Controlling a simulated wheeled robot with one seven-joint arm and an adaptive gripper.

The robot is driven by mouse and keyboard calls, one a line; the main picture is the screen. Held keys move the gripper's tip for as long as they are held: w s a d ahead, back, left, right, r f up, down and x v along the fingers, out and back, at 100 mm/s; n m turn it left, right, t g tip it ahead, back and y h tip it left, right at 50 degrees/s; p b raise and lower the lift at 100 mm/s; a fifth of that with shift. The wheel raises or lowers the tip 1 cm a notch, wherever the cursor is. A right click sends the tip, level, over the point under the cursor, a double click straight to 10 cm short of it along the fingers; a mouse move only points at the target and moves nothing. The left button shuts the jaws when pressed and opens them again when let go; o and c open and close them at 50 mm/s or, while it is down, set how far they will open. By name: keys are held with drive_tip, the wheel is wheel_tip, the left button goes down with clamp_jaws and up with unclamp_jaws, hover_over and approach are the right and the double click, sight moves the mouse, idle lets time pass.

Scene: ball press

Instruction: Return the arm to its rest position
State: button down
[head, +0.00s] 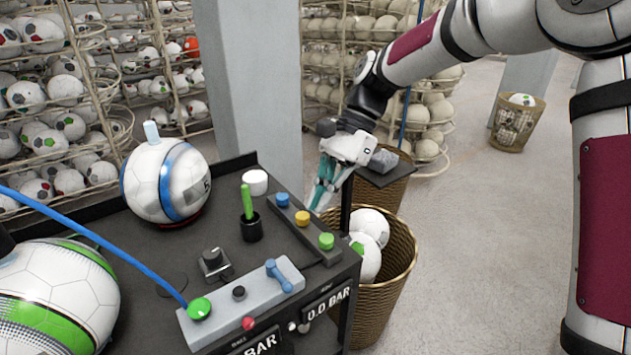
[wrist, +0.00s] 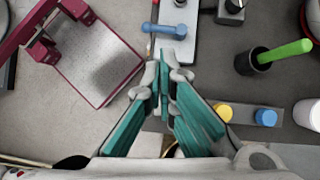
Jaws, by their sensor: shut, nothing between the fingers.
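My arm reaches in from the upper right of the head view, bent and held out towards the black worktable (head: 245,165). My gripper (head: 316,205) points down near the table's right edge, beside the button strip and above the ball basket. Its teal fingers are together and hold nothing. In the wrist view the gripper (wrist: 163,75) shows its fingertips meeting near the picture's middle, over the table. I cannot tell how high above the surface they are.
Near my gripper are a button strip (head: 305,222), a black cup (head: 251,228) with a green stick, a blue-levered panel (head: 240,303) and a wicker basket (head: 400,270) of balls. The wrist view shows a maroon-framed plate (wrist: 100,65). Open floor (head: 480,250) lies right.

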drive_tip(key=s+d+r+n+t+h, duration=0.2)
drive_tip(key=s+d+r+n+t, duration=0.2)
drive_tip(key=s+d, duration=0.5)
drive_tip(key=s+d+r+n+t+h, duration=0.3)
drive_tip(key=s+d+r+n+t, duration=0.2)
drive_tip(key=s+d, duration=0.4)
drive_tip(key=s+t, duration=0.1)
drive_tip(key=s, duration=0.2)
drive_tip(key=shift+s+d, duration=0.15)
drive_tip(key=shift+d, duration=0.1)
